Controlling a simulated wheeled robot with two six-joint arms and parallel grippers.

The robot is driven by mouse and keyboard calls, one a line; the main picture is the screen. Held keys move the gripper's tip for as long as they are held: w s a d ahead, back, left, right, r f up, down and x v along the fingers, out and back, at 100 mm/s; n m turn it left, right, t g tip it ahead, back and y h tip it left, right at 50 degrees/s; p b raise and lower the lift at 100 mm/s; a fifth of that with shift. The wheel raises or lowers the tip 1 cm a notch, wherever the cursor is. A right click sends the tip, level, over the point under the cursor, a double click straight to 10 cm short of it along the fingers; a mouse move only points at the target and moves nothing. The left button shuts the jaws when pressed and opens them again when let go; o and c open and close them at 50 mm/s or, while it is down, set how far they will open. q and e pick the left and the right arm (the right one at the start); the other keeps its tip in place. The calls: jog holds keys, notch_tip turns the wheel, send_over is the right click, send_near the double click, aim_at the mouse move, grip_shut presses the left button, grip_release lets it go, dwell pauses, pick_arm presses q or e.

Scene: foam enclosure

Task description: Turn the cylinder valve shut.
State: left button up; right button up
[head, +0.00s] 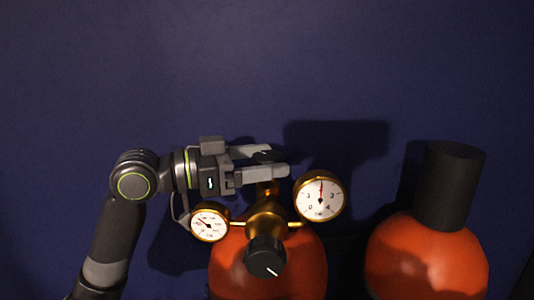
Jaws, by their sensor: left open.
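An orange cylinder (305,262) stands at the lower middle, with a brass valve and regulator body (265,222) on top. A black knob (264,258) with a white line faces me at the front of the brass body. My left gripper (279,161) comes in from the left above the brass body, its fingers pointing right and apart. A dark part, perhaps the valve's handwheel, shows between the fingers at the top of the brass stem. It is mostly hidden, and I cannot tell whether the fingers touch it. My right gripper is not in view.
A left gauge (209,224) and a larger right gauge (320,196) flank the brass body, close below and beside my gripper. A second orange cylinder (428,262) with a black cap (449,185) stands at the right. The dark blue wall (265,65) behind is bare.

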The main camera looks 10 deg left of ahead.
pick_arm(q)
jog(key=shift+w+d, duration=0.2)
jog(key=shift+d, duration=0.2)
jog(key=c, duration=1)
jog(key=shift+o, duration=0.2)
